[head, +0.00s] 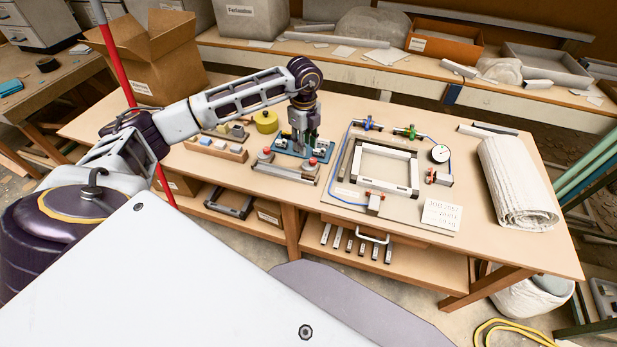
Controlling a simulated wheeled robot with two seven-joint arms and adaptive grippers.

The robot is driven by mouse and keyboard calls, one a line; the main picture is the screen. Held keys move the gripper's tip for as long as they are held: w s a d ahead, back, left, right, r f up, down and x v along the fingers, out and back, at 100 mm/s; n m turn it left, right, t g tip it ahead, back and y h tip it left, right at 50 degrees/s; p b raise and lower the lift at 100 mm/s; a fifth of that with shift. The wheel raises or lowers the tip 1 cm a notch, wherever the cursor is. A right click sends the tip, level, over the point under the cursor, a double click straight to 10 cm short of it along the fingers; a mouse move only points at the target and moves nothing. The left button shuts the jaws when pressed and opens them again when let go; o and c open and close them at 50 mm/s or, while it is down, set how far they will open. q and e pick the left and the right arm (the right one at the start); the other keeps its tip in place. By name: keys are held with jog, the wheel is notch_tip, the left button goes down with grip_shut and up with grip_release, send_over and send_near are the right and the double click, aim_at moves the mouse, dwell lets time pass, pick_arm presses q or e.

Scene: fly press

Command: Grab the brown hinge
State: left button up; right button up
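No brown hinge can be made out in the head view; it may be hidden or too small to tell. My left gripper (304,137) points straight down over a blue base (289,147) at the middle of the workbench. I cannot tell whether the fingers are open or hold anything. My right gripper is not in view.
A wooden block holder (216,149) and a yellow round container (266,121) stand left of the base. A two-button bar (287,167) lies in front. A square metal frame (385,168), a dial gauge (440,153) and a rolled cloth (517,183) lie right. A cardboard box (158,62) stands back left.

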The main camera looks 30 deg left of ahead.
pick_arm(q)
jog(key=shift+n, duration=2.7)
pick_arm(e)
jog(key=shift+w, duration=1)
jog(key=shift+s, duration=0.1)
pick_arm(q)
send_over(305, 172)
notch_tip(305, 172, down, 7)
jog(key=shift+d+f, duration=0.1)
jog(key=shift+f, duration=0.7)
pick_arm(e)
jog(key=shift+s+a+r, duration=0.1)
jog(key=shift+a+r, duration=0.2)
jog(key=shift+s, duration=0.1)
